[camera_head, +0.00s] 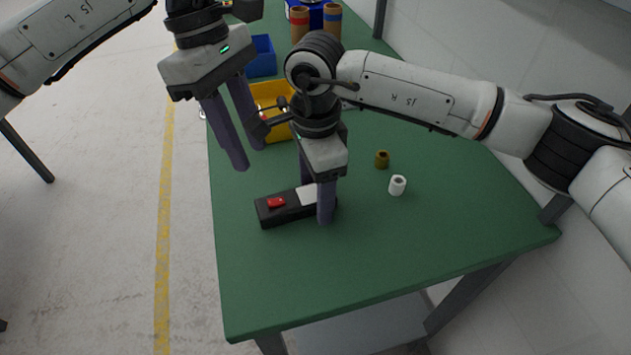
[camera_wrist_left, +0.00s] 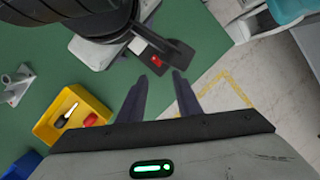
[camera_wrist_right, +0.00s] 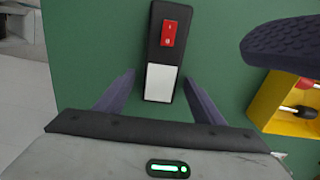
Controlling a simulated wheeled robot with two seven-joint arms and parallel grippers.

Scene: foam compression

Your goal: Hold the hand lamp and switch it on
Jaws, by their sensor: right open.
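The hand lamp (camera_head: 285,212) is a black oblong box lying on the green table, with a red switch (camera_head: 276,202) on one end and a white panel at the other. My right gripper (camera_head: 314,203) is open and low over the lamp, its fingers on either side of the white panel end. In the right wrist view the lamp (camera_wrist_right: 155,50) lies between the spread fingers; I cannot tell whether they touch it. My left gripper (camera_head: 247,158) is open and empty, above the table's left edge. In the left wrist view the switch (camera_wrist_left: 156,61) shows beyond its fingertips.
A yellow bin (camera_head: 283,131) with small items stands behind the grippers, with a blue bin (camera_head: 262,58) beyond. The table front (camera_head: 330,275) is clear.

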